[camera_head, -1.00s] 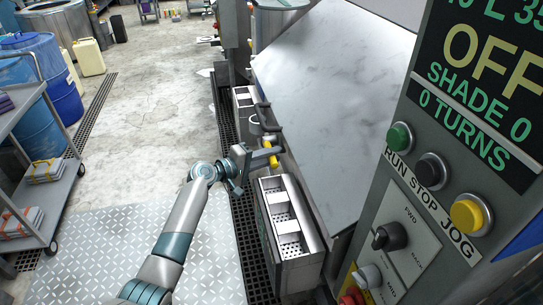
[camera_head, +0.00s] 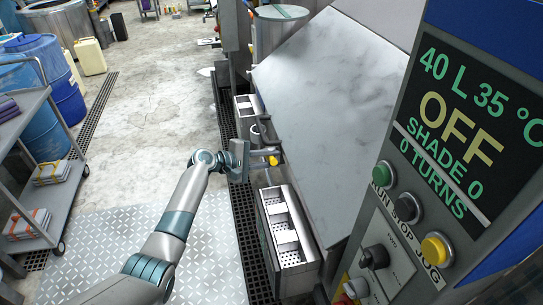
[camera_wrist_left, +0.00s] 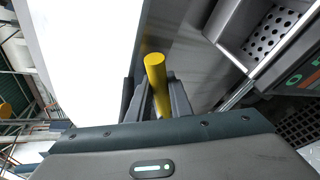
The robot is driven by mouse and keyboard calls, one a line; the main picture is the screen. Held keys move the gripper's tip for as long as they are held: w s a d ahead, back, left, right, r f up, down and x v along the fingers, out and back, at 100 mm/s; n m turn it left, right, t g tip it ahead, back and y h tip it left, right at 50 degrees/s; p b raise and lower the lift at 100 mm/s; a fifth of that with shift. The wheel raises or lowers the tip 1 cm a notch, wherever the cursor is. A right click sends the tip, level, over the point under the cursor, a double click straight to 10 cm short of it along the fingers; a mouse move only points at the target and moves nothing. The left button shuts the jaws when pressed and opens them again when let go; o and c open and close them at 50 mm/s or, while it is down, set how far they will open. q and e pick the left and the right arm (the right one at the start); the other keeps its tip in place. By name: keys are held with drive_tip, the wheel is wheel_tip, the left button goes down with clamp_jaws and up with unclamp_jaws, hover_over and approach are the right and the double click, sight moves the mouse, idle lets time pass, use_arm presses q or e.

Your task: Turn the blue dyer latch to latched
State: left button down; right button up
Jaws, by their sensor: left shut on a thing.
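The latch handle is a yellow bar (camera_head: 273,160) at the front edge of the dyer, beside the large pale sloping lid (camera_head: 325,110). My left gripper (camera_head: 262,158) is at the handle and shut on it. In the left wrist view the yellow bar (camera_wrist_left: 157,78) stands up between the two dark fingers (camera_wrist_left: 160,98), which hide its lower part. The latch's pivot and catch are hidden, so I cannot tell its exact position. My right gripper is not in view.
A steel dispenser box (camera_head: 287,235) with open compartments stands just below the handle. The control panel (camera_head: 455,130) on the right reads OFF and 0 TURNS. A grey cart (camera_head: 55,190) and blue drums (camera_head: 65,85) stand left; the floor between is clear.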

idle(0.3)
use_arm(q)
drive_tip(key=c, duration=1.6)
unclamp_jaws()
drive_tip(key=shift+r, duration=0.1)
drive_tip(key=shift+r, duration=0.1)
drive_tip(key=shift+a, duration=0.1)
